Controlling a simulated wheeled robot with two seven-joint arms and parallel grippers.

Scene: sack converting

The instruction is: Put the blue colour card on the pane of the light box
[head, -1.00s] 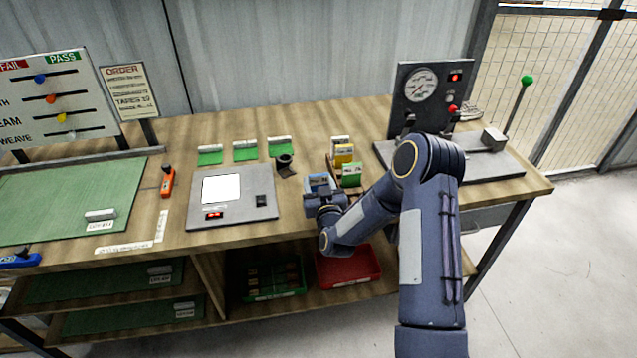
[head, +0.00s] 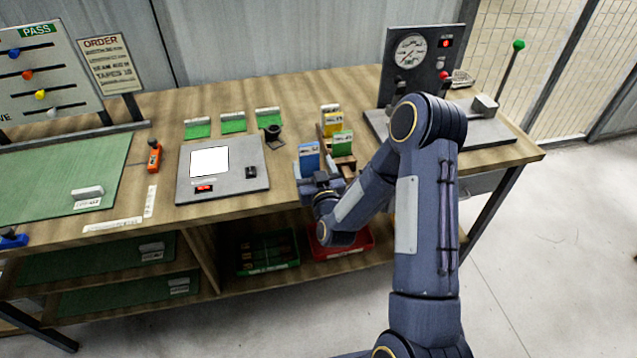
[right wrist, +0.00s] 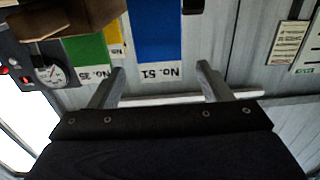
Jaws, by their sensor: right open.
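The blue colour card (head: 309,155) stands upright at the front left of the card rack. In the right wrist view the blue card (right wrist: 158,35), marked No. 51, appears upside down. My right gripper (head: 320,178) is at the near side of the card, hiding its lower part. In the right wrist view the fingers of the right gripper (right wrist: 158,85) are open, one on each side of the card's line, with no visible grip. The light box (head: 222,188) lies left of the card, with its white pane (head: 209,162) lit and bare. My left gripper is out of view.
A green card (head: 342,142) and a yellow card (head: 333,124) stand close by in the wooden rack (head: 345,160). A black loupe-like item (head: 272,134) sits between light box and rack. An orange tool (head: 154,157) lies left of the box. A gauge stand (head: 410,60) is at right.

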